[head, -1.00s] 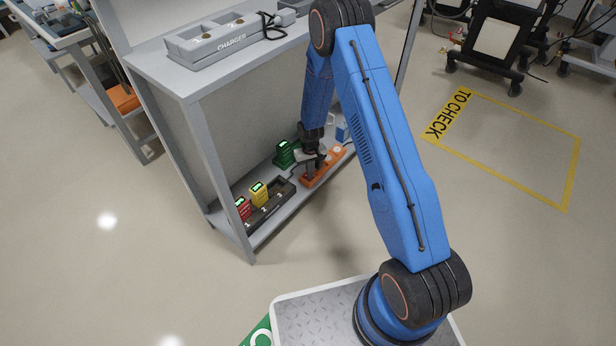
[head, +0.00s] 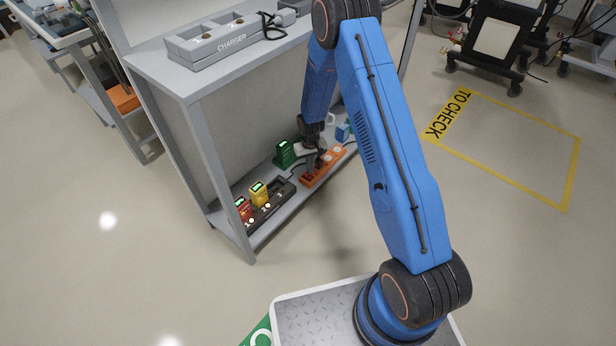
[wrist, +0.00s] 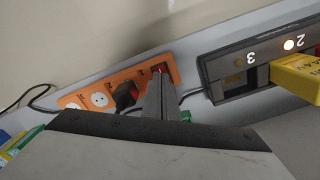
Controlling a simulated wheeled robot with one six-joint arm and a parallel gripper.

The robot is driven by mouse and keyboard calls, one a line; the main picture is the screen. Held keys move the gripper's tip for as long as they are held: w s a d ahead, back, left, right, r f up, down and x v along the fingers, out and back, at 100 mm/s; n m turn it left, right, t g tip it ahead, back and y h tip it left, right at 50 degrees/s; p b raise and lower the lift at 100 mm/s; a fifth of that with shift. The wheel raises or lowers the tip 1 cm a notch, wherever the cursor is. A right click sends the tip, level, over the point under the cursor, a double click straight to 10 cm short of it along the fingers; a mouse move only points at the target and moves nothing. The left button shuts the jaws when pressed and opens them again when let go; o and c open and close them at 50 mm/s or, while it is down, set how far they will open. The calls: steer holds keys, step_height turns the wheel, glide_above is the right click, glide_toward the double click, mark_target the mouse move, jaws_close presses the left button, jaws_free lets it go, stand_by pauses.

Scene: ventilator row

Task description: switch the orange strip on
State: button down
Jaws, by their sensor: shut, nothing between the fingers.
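The orange strip (head: 334,160) lies on the lower shelf; in the wrist view (wrist: 132,75) it shows white sockets, a black plug (wrist: 125,94) in one socket and a red switch (wrist: 159,69) at its right end. My gripper (head: 319,163) is shut and empty. In the wrist view its fingertips (wrist: 159,84) are right by the switch; I cannot tell whether they touch it.
A dark charging dock (head: 272,207) with several lit lamps holds a red pack (head: 243,208) and a yellow pack (head: 259,194). A green pack (head: 284,154) stands behind the strip. The upper shelf (head: 150,70) overhangs, with a shelf leg (head: 222,180) in front.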

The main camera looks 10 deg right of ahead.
steer(key=shift+r, duration=1.7)
step_height(320, 180, up, 18)
steer(key=t, duration=0.1)
glide_above(310, 178)
steer(key=s+d, duration=0.2)
steer(key=s, duration=0.1)
steer(key=s+d+r+t, duration=0.1)
steer(key=s+r, duration=0.4)
steer(key=r, duration=0.3)
steer(key=s+d+r, duration=0.1)
steer(key=s+r, duration=0.3)
steer(key=r, duration=0.4)
steer(key=s+d+r+t, duration=0.1)
steer(key=s+r, duration=0.4)
steer(key=s, duration=0.5)
steer(key=s+d+r+t, duration=0.1)
steer(key=s+r, duration=0.3)
steer(key=s, duration=0.7)
steer(key=s+d+r+m, duration=0.1)
steer(key=s+r, duration=0.4)
steer(key=s, duration=0.5)
steer(key=shift+s+r+t, duration=0.15)
steer(key=shift+r+t, duration=0.15)
steer(key=shift+t, duration=0.1)
